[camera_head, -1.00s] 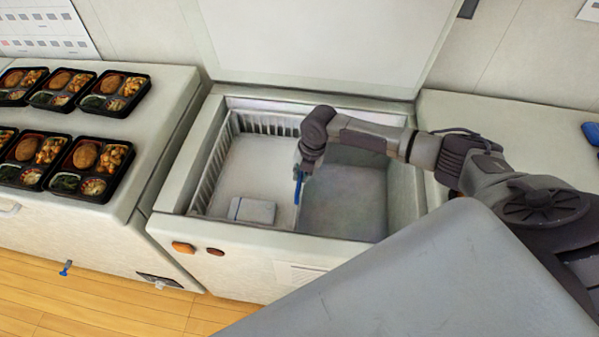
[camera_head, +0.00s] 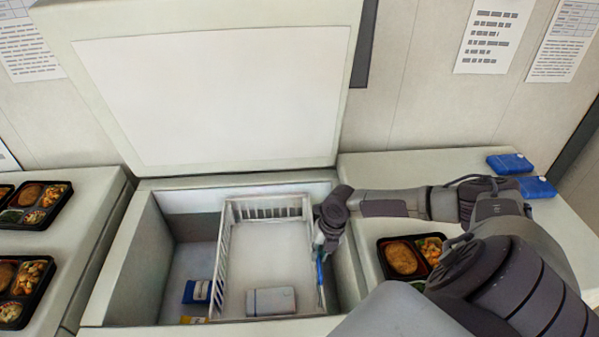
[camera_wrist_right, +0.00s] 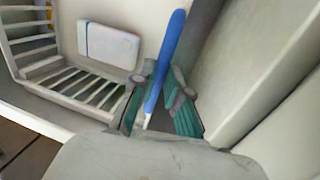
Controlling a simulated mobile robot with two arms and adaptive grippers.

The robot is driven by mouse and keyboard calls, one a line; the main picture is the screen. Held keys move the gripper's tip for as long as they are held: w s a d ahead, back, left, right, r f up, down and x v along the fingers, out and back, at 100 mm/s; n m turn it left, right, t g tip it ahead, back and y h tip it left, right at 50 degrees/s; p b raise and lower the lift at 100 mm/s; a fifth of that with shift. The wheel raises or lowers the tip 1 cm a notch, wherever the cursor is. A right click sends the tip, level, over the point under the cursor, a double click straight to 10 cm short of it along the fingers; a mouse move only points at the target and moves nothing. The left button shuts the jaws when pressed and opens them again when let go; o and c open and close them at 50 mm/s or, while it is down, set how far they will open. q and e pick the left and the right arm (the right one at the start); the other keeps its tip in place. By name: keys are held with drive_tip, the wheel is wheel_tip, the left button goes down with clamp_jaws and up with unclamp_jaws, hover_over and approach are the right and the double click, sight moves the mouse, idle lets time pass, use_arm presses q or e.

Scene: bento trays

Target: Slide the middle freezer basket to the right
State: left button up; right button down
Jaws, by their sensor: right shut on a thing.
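The white freezer basket (camera_head: 226,250) sits in the right part of the open chest freezer (camera_head: 120,268), close to the right inner wall. A pale box (camera_head: 271,301) lies on its floor; it also shows in the right wrist view (camera_wrist_right: 108,46). My right gripper (camera_head: 320,250) is at the basket's right side, shut on a blue handle (camera_wrist_right: 166,60) that runs between its green fingers (camera_wrist_right: 160,108) in the right wrist view. Whether the handle is fixed to the basket cannot be told. My left gripper is not in view.
The freezer's left part is open, with a blue box (camera_head: 197,291) and a yellow item (camera_head: 193,320) at the bottom. The lid (camera_head: 210,100) stands raised behind. Bento trays (camera_head: 36,204) are on the left counter, and another tray (camera_head: 405,258) is on the right counter by my arm.

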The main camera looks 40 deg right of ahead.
drive_tip(key=shift+s+d, duration=0.35)
drive_tip(key=shift+d, duration=0.2)
drive_tip(key=shift+s+d, duration=0.35)
drive_tip(key=shift+d, duration=0.2)
drive_tip(key=c, duration=1.2)
unclamp_jaws()
drive_tip(key=r, duration=0.4)
drive_tip(key=s+d+r, duration=0.1)
drive_tip(key=r, duration=0.6)
drive_tip(key=shift+s+d+r, duration=0.25)
drive_tip(key=shift+d+r, duration=0.15)
